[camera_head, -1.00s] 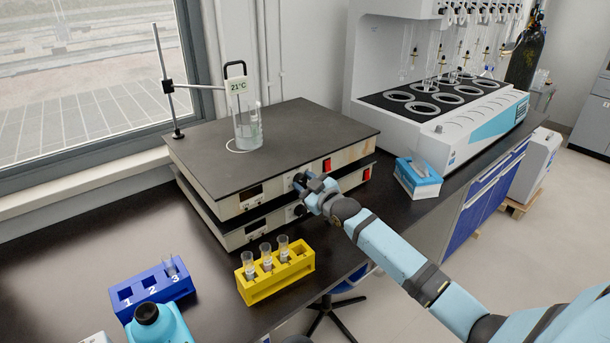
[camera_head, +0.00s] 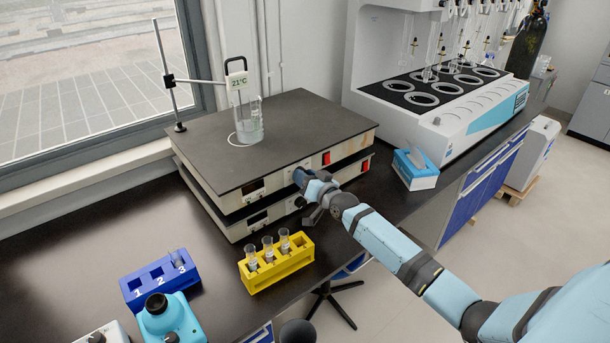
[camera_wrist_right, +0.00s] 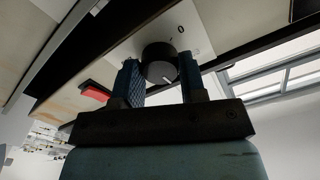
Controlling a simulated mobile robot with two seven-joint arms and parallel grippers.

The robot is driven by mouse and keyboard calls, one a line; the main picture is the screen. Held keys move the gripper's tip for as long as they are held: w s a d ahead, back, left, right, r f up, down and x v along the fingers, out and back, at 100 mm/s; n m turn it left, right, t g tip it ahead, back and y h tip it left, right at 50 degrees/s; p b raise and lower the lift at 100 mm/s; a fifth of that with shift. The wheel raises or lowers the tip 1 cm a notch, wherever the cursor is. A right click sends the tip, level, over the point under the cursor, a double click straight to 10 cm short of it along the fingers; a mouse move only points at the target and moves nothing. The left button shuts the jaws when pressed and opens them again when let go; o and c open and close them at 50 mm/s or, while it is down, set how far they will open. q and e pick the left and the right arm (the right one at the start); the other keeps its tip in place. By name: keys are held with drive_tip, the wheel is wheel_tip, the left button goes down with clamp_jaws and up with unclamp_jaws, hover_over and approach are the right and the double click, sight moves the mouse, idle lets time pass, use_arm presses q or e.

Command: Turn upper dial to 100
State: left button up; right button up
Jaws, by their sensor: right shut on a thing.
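Two flat hot plates are stacked on the bench; the upper plate (camera_head: 285,140) has a front panel with a small display (camera_head: 252,187). My right gripper (camera_head: 303,182) is at its front and hides the upper dial in the head view. In the right wrist view the black upper dial (camera_wrist_right: 159,61) sits between the two fingers of my right gripper (camera_wrist_right: 160,76), which is shut on it. The dial has a short white pointer line, and a "0" is printed on the panel beside it. The display reading is too small to tell. My left gripper is not in view.
A beaker (camera_head: 247,120) with a 21°C probe stands on the upper plate. The lower plate (camera_head: 257,218) is just beneath. A yellow rack (camera_head: 277,264) with tubes stands in front, a blue rack (camera_head: 160,279) at left, and a tissue box (camera_head: 415,171) at right.

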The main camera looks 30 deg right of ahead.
drive_tip(key=shift+m, duration=0.7)
drive_tip(key=o, duration=0.9)
drive_tip(key=shift+o, duration=0.2)
drive_tip(key=s+d, duration=0.1)
drive_tip(key=s, duration=1.2)
drive_tip(key=shift+s, duration=0.4)
drive_tip(key=s+a+f+n+g+p, duration=0.2)
drive_tip(key=s+a+p, duration=0.1)
drive_tip(key=s+a, duration=0.5)
drive_tip(key=s+a+f+n+g+y+p, duration=0.1)
drive_tip(key=s+a+f+n+g+p, duration=0.1)
drive_tip(key=s+a, duration=0.6)
drive_tip(key=s+a+f+n+g+y+p, duration=0.1)
drive_tip(key=s+a+f+n+g+p, duration=0.2)
drive_tip(key=s+a, duration=0.5)
drive_tip(key=f+n+p, duration=0.1)
drive_tip(key=p, duration=0.1)
drive_tip(key=shift+s+a+p, duration=0.15)
drive_tip(key=shift+a+p, duration=0.15)
